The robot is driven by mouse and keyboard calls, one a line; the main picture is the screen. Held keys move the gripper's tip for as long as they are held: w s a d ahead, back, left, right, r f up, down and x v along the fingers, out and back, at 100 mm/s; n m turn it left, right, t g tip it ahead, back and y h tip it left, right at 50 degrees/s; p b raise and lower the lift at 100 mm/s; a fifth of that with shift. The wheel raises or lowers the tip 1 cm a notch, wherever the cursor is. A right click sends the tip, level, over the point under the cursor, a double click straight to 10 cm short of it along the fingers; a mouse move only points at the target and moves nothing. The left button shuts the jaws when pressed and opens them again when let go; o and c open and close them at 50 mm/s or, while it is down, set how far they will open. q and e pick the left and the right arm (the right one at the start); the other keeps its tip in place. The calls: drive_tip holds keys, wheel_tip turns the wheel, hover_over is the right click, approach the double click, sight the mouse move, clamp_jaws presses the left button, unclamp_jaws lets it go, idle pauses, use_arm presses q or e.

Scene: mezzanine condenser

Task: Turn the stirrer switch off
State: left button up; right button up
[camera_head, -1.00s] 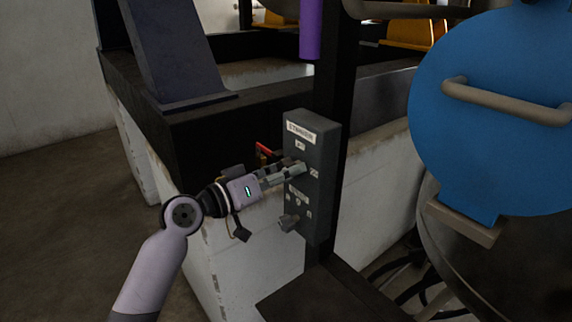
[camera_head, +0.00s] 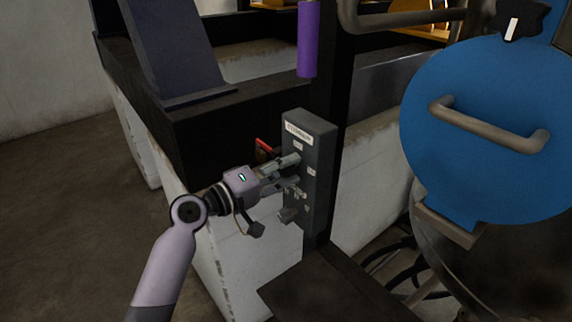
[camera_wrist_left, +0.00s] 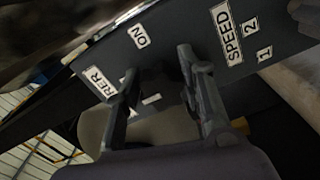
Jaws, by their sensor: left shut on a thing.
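The stirrer control box (camera_head: 318,165) is a dark grey upright box on a black post, with a STIRRER label (camera_head: 299,133) at its top. My left gripper (camera_head: 298,173) is at the front of the box, one finger above the other. It is shut on the stirrer switch, which its fingers hide. In the left wrist view the fingertips (camera_wrist_left: 157,65) reach the panel between the STIRRER label and the SPEED label (camera_wrist_left: 227,36), with the ON label (camera_wrist_left: 139,36) beyond them. My right gripper is not in view.
A speed knob (camera_head: 288,214) sits low on the box, below my gripper. A red part (camera_head: 263,146) shows behind my gripper. A blue round cover (camera_head: 480,165) with a bar handle (camera_head: 487,126) stands at the right. A purple tube (camera_head: 307,40) hangs above the box.

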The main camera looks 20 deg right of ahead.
use_arm(q)
drive_tip(key=shift+r, duration=0.1)
idle(0.3)
drive_tip(key=o, duration=1.2)
drive_tip(key=shift+c, duration=0.2)
drive_tip(key=v, duration=1.2)
